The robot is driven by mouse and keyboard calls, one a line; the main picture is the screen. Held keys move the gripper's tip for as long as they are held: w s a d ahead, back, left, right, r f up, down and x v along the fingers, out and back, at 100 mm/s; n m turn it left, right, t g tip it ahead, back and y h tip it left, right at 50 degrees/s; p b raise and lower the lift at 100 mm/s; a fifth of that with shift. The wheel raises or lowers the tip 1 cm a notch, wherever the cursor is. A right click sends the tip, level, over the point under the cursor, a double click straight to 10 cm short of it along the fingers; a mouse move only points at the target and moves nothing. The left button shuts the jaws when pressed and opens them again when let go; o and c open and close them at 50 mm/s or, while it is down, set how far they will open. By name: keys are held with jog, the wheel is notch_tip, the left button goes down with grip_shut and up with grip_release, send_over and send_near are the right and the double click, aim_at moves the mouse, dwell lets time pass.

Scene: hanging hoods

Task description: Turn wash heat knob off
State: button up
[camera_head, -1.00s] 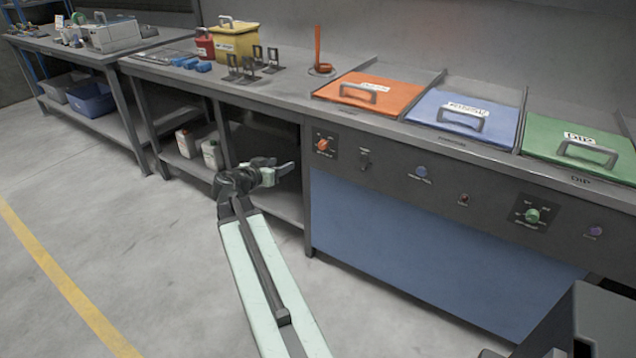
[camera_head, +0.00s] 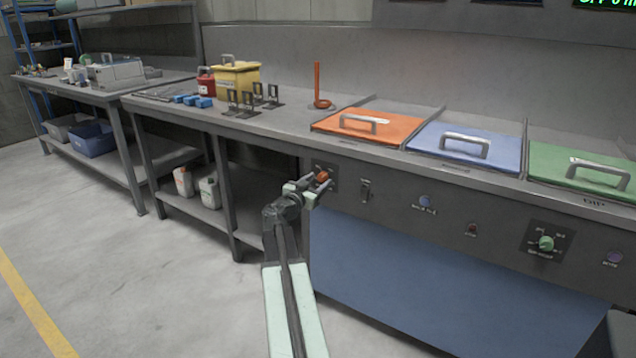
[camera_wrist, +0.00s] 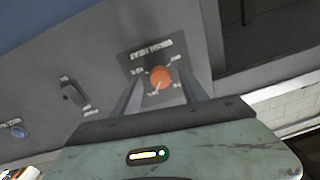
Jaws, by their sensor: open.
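The wash heat knob (camera_head: 322,176) is a small orange knob on a dark plate at the left end of the grey front panel, below the orange lid. In the wrist view the orange knob (camera_wrist: 160,77) has a pale pointer line, and its plate reads WASH HEAT upside down. My gripper (camera_head: 312,186) is at the knob in the head view. In the wrist view my open gripper (camera_wrist: 160,88) has one finger on each side of the knob. Whether the fingers touch it cannot be told. The small position labels are too blurred to read.
A black switch (camera_head: 365,190) sits right of the knob, then a blue knob (camera_head: 425,201) and a green knob (camera_head: 546,244). The orange lid (camera_head: 370,124) is above the panel. An open shelf with white jugs (camera_head: 208,190) is to the left. The floor in front is clear.

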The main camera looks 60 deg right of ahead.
jog(key=shift+d, duration=0.3)
grip_shut()
jog(key=shift+a, duration=0.1)
